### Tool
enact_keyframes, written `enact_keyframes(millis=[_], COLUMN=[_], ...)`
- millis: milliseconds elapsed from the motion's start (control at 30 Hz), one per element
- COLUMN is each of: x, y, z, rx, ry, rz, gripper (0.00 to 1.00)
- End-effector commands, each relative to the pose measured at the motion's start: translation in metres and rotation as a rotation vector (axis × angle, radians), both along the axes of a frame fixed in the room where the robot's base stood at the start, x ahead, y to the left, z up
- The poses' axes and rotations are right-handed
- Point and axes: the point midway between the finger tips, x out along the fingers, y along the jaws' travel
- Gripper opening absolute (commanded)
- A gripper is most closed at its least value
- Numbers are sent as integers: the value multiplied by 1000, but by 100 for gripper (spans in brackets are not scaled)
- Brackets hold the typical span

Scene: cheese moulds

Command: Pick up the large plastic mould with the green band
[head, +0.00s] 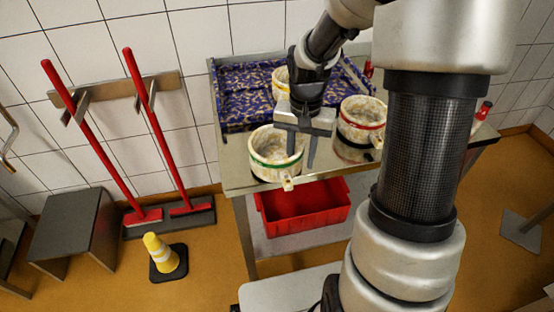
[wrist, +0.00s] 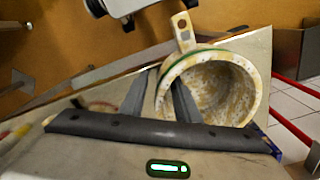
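The large cream plastic mould with the green band (head: 262,160) stands upright near the table's front left edge, its lug handle toward the front. In the wrist view the mould (wrist: 235,90) shows its open mouth and mottled inside. My gripper (head: 301,160) points down at the mould's right side in the head view. Its fingers (wrist: 166,76) are apart, with the near rim and wall of the mould between them: one finger appears inside the mouth, the other outside. I cannot tell whether either finger touches the wall.
A red-banded mould (head: 362,122) stands to the right on the metal table (head: 237,178). A yellow-banded mould (head: 279,80) is behind my gripper, by a blue patterned tray (head: 235,95). A red crate (head: 305,208) sits on the shelf below. A yellow cone (head: 163,253) stands on the floor.

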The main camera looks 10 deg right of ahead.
Motion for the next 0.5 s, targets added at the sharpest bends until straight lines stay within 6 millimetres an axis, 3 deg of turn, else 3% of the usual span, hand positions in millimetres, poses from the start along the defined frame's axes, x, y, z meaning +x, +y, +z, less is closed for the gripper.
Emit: enact_keyframes(millis=[233,400,500], x=[0,0,0], y=[0,0,0], z=[-2,-2,-2], rx=[0,0,0], ry=[0,0,0], rz=[0,0,0], gripper=[29,2,0])
